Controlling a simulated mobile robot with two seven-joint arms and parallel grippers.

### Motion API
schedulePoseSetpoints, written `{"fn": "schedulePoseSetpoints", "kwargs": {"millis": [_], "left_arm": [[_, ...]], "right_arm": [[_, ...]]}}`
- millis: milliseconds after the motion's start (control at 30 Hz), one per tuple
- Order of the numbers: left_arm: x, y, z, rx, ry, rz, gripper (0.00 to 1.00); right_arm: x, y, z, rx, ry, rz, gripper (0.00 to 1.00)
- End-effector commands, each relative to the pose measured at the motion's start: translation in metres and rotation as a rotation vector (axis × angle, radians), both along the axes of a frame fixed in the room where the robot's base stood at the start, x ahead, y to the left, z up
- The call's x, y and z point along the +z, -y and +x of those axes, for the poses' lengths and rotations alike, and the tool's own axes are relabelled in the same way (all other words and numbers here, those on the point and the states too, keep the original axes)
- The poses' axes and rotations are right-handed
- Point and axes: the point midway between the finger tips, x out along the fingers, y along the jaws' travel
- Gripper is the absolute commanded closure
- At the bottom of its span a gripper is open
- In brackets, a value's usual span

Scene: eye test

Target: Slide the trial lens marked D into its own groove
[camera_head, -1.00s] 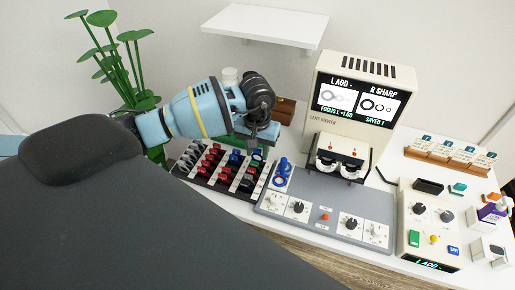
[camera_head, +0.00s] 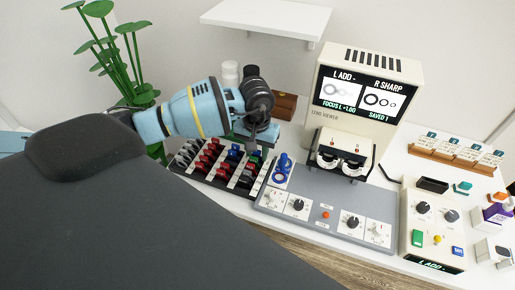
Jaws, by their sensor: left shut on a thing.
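My left gripper (camera_head: 254,146) reaches in from the left and points down over the back right end of the lens tray (camera_head: 258,189). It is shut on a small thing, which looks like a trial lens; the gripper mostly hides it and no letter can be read. The tray holds rows of trial lenses with red, blue and black grips in grooves. A red lens (camera_head: 204,168) stands among them near the middle. I cannot tell which lens is marked D, or whether the held one touches the tray. My right gripper is out of view.
A grey panel (camera_head: 325,200) with knobs lies right of the tray, a blue stand (camera_head: 283,165) at its back left. The lens viewer (camera_head: 345,110) rises behind it. A cream control box (camera_head: 433,225) and wooden card rack (camera_head: 455,155) are at right. A shelf (camera_head: 265,18) hangs behind.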

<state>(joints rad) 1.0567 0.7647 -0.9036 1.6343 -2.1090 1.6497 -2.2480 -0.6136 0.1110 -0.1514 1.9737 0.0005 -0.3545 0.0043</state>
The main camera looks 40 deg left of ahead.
Motion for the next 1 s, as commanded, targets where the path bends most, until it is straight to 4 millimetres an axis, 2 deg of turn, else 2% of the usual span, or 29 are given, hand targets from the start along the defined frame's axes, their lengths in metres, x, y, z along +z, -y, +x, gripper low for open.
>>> {"fn": "schedulePoseSetpoints", "kwargs": {"millis": [433,467,633,1000], "left_arm": [[-0.0039,0.0000,0.0002,0.000,0.001,-0.001,0.88],[-0.0038,0.0000,0.0002,0.000,0.001,-0.001,0.63],[-0.0039,0.0000,0.0002,0.000,0.001,-0.001,0.42],[-0.0040,0.0000,0.0001,0.000,0.001,0.000,0.42]], "right_arm": [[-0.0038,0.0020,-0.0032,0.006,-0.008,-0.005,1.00],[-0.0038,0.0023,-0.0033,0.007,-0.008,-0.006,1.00],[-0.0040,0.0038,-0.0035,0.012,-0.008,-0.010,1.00],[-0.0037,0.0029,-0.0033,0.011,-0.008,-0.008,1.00]]}}
